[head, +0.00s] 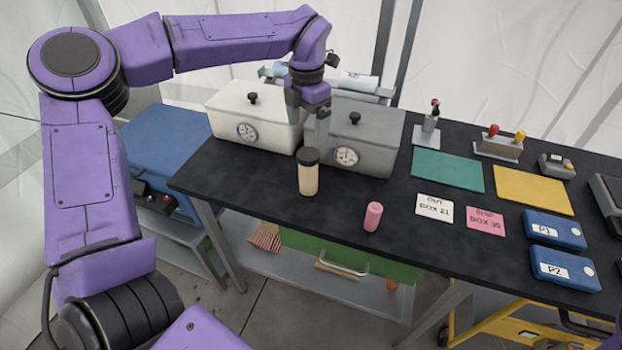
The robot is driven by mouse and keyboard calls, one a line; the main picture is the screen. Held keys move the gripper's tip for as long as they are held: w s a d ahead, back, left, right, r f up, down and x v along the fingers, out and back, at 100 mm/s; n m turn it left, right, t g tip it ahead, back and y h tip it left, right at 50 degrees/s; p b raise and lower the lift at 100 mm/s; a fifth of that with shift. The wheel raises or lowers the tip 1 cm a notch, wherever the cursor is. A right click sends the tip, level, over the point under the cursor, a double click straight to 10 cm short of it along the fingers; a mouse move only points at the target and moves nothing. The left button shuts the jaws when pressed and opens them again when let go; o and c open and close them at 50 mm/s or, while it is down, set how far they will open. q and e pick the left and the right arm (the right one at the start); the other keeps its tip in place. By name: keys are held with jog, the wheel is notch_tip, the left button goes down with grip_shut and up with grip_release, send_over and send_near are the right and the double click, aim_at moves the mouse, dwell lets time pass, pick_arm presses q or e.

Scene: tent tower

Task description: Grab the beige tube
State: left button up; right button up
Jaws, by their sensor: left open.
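The beige tube (308,181) stands upright on the black table, with a dark cap on top. It is in front of the gap between a white box and a grey box. My left gripper (308,120) points down from above, just behind and above the tube's cap in the picture. It is open and holds nothing that I can see. Its fingers partly overlap the two boxes, and the exact gap to the tube cannot be told. My right gripper is not in view.
The white box (252,113) and grey box (375,136), each with a dial and knob, stand behind the tube. Label cards, coloured mats and blue cases (556,230) lie further right. The table (255,182) is bare left of the tube.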

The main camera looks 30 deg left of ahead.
aim_at(309, 153)
pick_arm(q)
jog(key=f, duration=0.2)
jog(key=f+p, duration=0.1)
jog(key=f, duration=0.1)
jog(key=shift+w+f, duration=0.2)
jog(key=shift+f, duration=0.1)
jog(key=shift+s+d+f, duration=0.1)
jog(key=shift+s+f, duration=0.05)
jog(key=shift+f, duration=0.2)
jog(key=f, duration=0.1)
jog(key=f+p, duration=0.2)
jog(key=f, duration=0.1)
jog(key=shift+s+d, duration=0.25)
jog(key=shift+s, duration=0.15)
jog(key=shift+f, duration=0.5)
jog(key=c, duration=1.5)
jog(key=shift+r, duration=0.1)
jog(key=shift+c, duration=0.3)
